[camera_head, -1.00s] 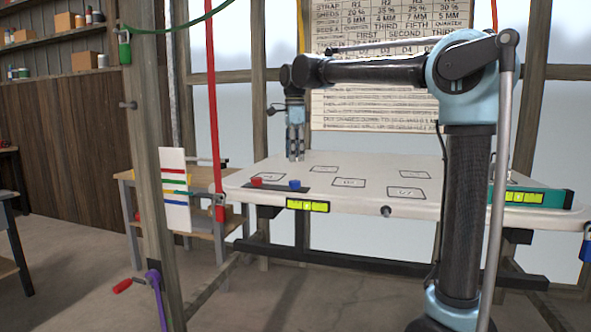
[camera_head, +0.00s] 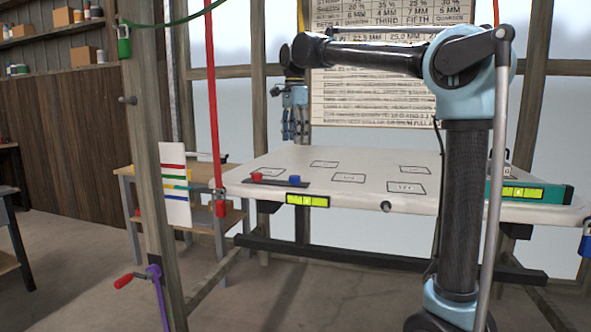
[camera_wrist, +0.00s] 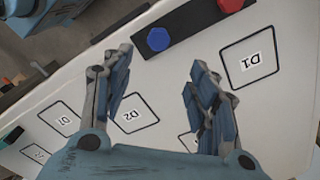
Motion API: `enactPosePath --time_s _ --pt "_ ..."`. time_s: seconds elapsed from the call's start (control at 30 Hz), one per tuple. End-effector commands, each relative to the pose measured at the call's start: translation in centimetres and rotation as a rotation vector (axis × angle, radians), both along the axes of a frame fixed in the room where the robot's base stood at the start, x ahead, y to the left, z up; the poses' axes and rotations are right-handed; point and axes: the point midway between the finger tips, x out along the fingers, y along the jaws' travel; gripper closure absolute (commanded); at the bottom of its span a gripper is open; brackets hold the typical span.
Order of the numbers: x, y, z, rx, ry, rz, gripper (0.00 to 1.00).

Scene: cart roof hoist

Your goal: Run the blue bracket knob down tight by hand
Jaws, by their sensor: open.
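The blue knob (camera_head: 294,180) sits on a dark bracket strip (camera_head: 276,183) near the left front edge of the white table-like roof panel. In the wrist view the blue knob (camera_wrist: 158,39) is at the top, on the same strip, beyond my fingertips and a little left of the middle between them. A red knob (camera_head: 257,176) sits on the strip's other end; it also shows in the wrist view (camera_wrist: 230,4), cut by the top edge. My gripper (camera_head: 296,139) is open and empty, pointing down above the panel's far side, apart from the knob. The thread under the knob is hidden.
The white panel (camera_head: 400,160) has several outlined, labelled patches and is otherwise mostly clear. A yellow-green level (camera_head: 307,200) is on its front edge. A red strap (camera_head: 211,100) hangs at its left corner.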

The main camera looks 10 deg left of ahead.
Motion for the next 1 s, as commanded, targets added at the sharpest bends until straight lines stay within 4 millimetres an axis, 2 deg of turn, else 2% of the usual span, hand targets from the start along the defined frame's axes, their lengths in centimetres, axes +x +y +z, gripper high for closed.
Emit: enactPosePath --time_s 0.3,0.5,0.77,0.87,1.0 --pt "-0.1 0.0 2.3 0.000 0.000 0.582 0.46" --pt "-0.2 0.0 3.4 0.000 0.000 0.880 0.46" --pt "-0.3 0.0 3.7 0.000 -0.001 1.023 0.46" --pt "-0.3 0.0 3.0 0.000 -0.001 1.025 0.46" --pt "-0.3 -0.1 1.2 0.000 -0.001 1.024 0.46"
